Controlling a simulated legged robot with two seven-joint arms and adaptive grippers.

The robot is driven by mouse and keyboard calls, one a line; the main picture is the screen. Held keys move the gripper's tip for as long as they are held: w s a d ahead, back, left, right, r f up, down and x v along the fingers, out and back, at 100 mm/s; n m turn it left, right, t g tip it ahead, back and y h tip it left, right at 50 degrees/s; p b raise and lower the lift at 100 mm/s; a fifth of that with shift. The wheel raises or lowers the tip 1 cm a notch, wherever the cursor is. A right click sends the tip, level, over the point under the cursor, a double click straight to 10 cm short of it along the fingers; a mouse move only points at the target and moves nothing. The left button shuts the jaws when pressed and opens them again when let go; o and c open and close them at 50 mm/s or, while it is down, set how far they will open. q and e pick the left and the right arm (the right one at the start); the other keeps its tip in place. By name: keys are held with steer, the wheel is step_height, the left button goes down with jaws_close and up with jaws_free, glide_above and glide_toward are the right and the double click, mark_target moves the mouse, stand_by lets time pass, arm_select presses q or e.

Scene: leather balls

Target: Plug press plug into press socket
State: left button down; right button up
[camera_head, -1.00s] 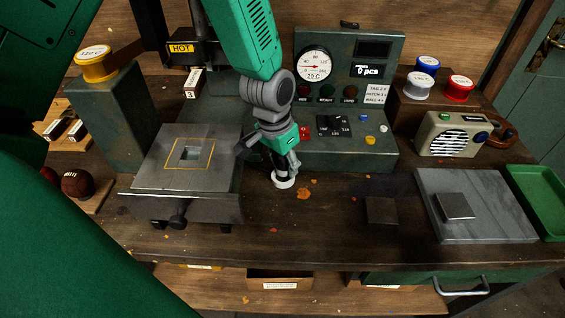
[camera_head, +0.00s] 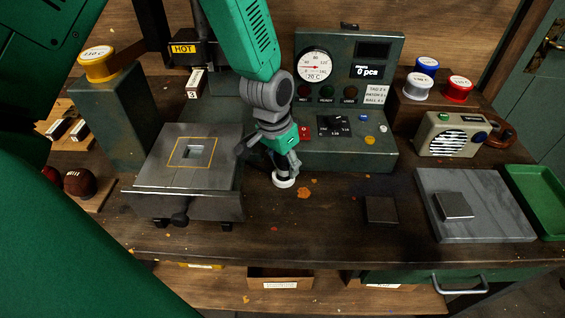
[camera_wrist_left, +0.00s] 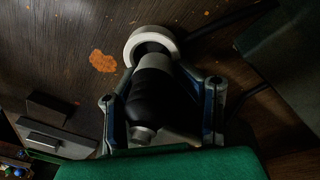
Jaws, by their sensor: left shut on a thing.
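My left gripper (camera_head: 286,166) reaches down to the bench top in front of the control box. In the left wrist view its fingers (camera_wrist_left: 163,103) are closed on a black, rounded plug (camera_wrist_left: 150,92). The plug's far end meets a white ring with a dark centre (camera_wrist_left: 136,37), which appears to be the press socket. The ring also shows under the gripper in the head view (camera_head: 284,183). I cannot tell how deep the plug sits in the ring, as the plug's own body hides the contact. My right gripper is not in view.
The press plate (camera_head: 150,170) is left of the gripper. The control box (camera_head: 375,153) with dial and buttons stands behind. A dark square block (camera_head: 381,210), a grey slab (camera_head: 500,215) and a green tray (camera_head: 540,200) lie to the right. Dark cables run beside the ring.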

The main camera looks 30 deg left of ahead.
arm_select(q)
steer(key=shift+s+d+f+g+h, duration=0.15)
steer(key=shift+s+d+f+g, duration=0.05)
steer(key=shift+s+d+f, duration=0.2)
steer(key=shift+s+d+f+g+h, duration=0.15)
steer(key=shift+s+f+g, duration=0.1)
steer(key=shift+s, duration=0.25)
steer(key=shift+p, duration=0.45)
steer(key=shift+f, duration=0.15)
steer(key=c, duration=0.9)
jaws_free()
steer(key=shift+o, duration=0.2)
steer(key=shift+w+d+f, duration=0.15)
steer(key=shift+w, duration=0.15)
steer(key=shift+w+a, duration=0.1)
steer(key=shift+a, duration=0.1)
